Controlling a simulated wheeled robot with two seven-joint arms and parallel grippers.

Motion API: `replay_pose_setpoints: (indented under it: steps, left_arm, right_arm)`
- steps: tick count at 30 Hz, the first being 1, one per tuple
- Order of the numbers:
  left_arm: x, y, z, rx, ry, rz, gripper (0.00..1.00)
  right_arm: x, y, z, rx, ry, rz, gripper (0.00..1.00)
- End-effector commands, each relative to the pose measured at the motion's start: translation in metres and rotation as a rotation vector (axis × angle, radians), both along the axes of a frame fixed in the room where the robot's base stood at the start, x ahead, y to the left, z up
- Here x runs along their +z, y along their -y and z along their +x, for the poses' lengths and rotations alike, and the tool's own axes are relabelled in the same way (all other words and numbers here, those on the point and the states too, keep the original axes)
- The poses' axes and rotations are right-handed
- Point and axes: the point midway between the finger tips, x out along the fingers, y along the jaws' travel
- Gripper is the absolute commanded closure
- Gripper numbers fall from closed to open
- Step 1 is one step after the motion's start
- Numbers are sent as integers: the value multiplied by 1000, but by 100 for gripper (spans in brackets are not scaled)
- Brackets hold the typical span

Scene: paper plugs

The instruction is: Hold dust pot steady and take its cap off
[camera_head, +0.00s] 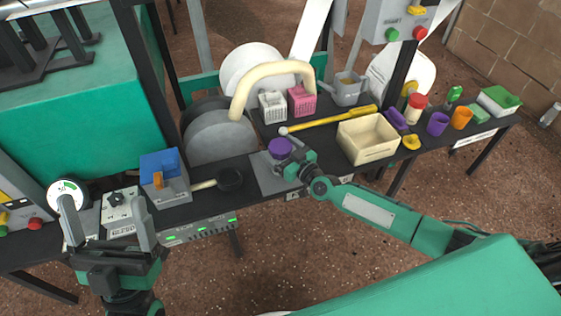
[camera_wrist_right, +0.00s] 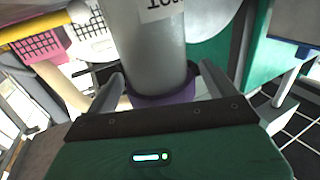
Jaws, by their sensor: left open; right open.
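The dust pot shows in the right wrist view as a grey cylinder (camera_wrist_right: 148,45) with an upside-down label. Its purple cap (camera_wrist_right: 160,92) is on it, between the fingers of my right gripper (camera_wrist_right: 163,75). In the head view the purple cap (camera_head: 280,147) is at the middle of the bench, and the pot's body is mostly hidden. My right gripper (camera_head: 290,156) is open around the cap; I cannot tell if the fingers touch it. My left gripper (camera_head: 106,204) is open and empty at the bench's left front, away from the pot.
A blue-and-grey box (camera_head: 166,180) and a dark round scoop (camera_head: 230,180) lie between my left gripper and the pot. A cream bin (camera_head: 368,139) and yellow tool (camera_head: 330,119) are right of it. A dial gauge (camera_head: 68,195) stands beside my left gripper.

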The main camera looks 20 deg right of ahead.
Motion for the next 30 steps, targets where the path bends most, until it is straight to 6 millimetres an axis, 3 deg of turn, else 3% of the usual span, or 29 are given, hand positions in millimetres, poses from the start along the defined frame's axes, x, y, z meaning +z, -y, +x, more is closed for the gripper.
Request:
replay_pose_setpoints:
  steps: [2,11,23,30]
  left_arm:
    - [0,0,0,0,-1,0,12]
    - [0,0,0,0,-2,1,12]
    - [-3,2,3,-4,-33,7,12]
    - [-22,11,18,-23,-189,40,12]
  right_arm:
    - [0,0,0,0,0,0,12]
    - [0,0,0,0,0,0,71]
    - [3,0,0,0,1,0,72]
    - [14,0,0,0,0,1,72]
